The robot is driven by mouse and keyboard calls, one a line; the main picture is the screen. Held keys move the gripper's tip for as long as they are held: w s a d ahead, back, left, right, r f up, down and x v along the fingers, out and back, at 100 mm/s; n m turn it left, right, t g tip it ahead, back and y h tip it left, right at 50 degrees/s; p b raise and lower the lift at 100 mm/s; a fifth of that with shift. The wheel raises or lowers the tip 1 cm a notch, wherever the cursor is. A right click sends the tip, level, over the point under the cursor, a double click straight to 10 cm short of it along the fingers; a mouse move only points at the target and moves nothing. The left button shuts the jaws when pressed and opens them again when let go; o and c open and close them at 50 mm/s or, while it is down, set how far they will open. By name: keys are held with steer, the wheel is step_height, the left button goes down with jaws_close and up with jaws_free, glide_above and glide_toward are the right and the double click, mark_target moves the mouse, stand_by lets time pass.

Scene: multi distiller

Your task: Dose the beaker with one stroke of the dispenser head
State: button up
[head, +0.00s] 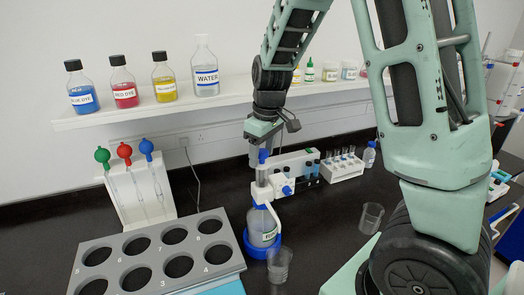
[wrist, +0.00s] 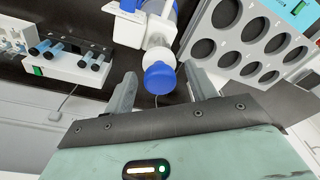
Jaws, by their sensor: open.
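The dispenser bottle (head: 263,228) stands on the dark bench in a blue base ring. Its white dispenser body (head: 270,188) carries a blue dispenser head (head: 263,156), which also shows in the wrist view (wrist: 159,78). My gripper (wrist: 162,86) is open, pointing down over the dispenser. In the wrist view, the blue head appears between the two fingers, with gaps at the sides; I cannot tell its exact depth. A clear beaker (head: 280,264) stands at the front right of the bottle, near the blue ring. The nozzle's position over it is hard to make out.
A second clear beaker (head: 371,217) stands to the right. A grey rack with numbered holes (head: 160,270) is at the front left, with a pipette stand (head: 138,190) behind it. A vial rack (head: 340,167) stands behind right. Dye and water bottles sit on the shelf (head: 135,114).

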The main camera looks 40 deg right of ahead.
mark_target(262, 151)
steer(key=c, duration=1)
steer(key=shift+c, duration=0.2)
steer(key=shift+r, duration=0.3)
steer(key=shift+r+p, duration=2)
steer(key=shift+r, duration=0.3)
steer(key=shift+f, duration=0.1)
